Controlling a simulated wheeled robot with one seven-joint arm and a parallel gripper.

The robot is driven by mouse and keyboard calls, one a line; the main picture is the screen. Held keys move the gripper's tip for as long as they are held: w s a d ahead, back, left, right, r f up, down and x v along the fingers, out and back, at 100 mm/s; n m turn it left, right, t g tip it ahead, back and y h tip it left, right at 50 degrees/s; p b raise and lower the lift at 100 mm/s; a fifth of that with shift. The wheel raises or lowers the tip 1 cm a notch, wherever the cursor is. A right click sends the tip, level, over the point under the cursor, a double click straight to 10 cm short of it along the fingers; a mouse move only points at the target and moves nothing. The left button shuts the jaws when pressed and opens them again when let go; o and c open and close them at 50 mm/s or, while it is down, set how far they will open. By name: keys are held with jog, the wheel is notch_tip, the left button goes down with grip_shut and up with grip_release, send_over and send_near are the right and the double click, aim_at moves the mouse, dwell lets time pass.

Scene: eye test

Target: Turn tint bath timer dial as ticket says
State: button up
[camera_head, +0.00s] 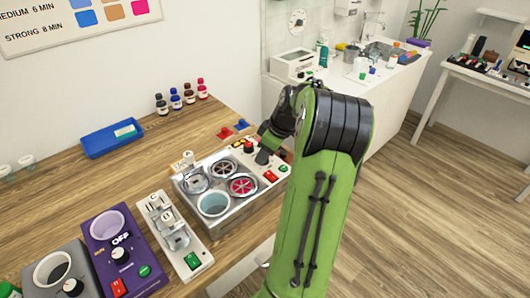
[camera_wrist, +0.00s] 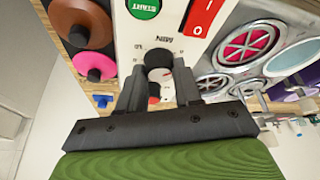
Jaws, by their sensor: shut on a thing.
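In the wrist view, my gripper (camera_wrist: 160,80) is shut on the black timer dial (camera_wrist: 158,58), one finger on each side. The letters "MIN" and tick marks show beside the dial; its pointer and setting cannot be read. A green START button (camera_wrist: 144,6) and a red switch (camera_wrist: 205,14) are on the same panel.
A wall chart (camera_head: 75,22) reads "MEDIUM 6 MIN" and "STRONG 8 MIN". A blue tray (camera_head: 103,146) and several small bottles (camera_head: 176,99) stand behind.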

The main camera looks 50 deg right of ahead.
jog(key=m+h, duration=0.1)
jog(key=m, duration=0.1)
jog(key=m+b, duration=0.1)
jog(key=m, duration=0.1)
jog(key=shift+w+a+m+h, duration=0.1)
jog(key=shift+a+m+h, duration=0.05)
jog(key=shift+m+h, duration=0.25)
jog(key=m+h, duration=0.1)
jog(key=m, duration=0.1)
jog(key=m+g+h, duration=0.1)
jog(key=m, duration=0.2)
jog(key=shift+w+a+m, duration=0.1)
jog(key=shift+m, duration=0.2)
jog(key=m+g+h, duration=0.1)
jog(key=m, duration=0.3)
jog(key=shift+w+r, duration=0.1)
jog(key=m+g+p, duration=0.1)
jog(key=m+g, duration=0.1)
jog(key=m, duration=0.3)
jog(key=shift+w+m+g, duration=0.1)
jog(key=shift+m+g, duration=0.2)
jog(key=shift+m, duration=0.2)
jog(key=o, duration=1)
jog(key=shift+o, duration=0.2)
